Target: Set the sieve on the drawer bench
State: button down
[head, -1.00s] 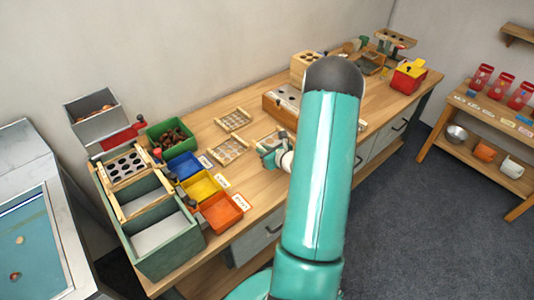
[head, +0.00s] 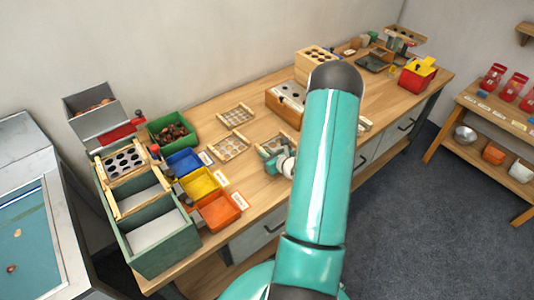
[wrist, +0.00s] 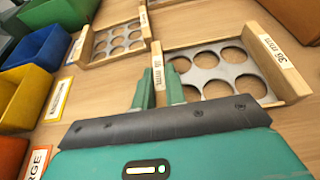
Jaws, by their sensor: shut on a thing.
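A sieve (head: 278,139) with a grey, large-holed plate and wooden side rails is at the drawer bench's (head: 262,185) middle, partly hidden by my arm. Its right rail, marked 36 mm, shows in the wrist view (wrist: 277,62). My gripper (wrist: 160,76) has its green fingers on either side of the sieve's left rail and is shut on it. In the head view my gripper (head: 273,152) is at the sieve's near left edge. The sieve looks level, at or just above the bench top; I cannot tell if it touches.
Two other sieves (head: 236,116) (head: 229,148) lie close by on the left. Blue, yellow and orange bins (head: 219,211), a green chestnut bin (head: 172,134) and a green sorting box (head: 165,249) stand farther left. A wooden block (head: 287,103) stands behind the sieve.

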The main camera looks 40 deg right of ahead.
jog(key=shift+d+f, duration=0.1)
jog(key=shift+d, duration=0.05)
jog(key=shift+f, duration=0.15)
jog(key=c, duration=1.5)
grip_release()
jog(key=shift+o, duration=0.2)
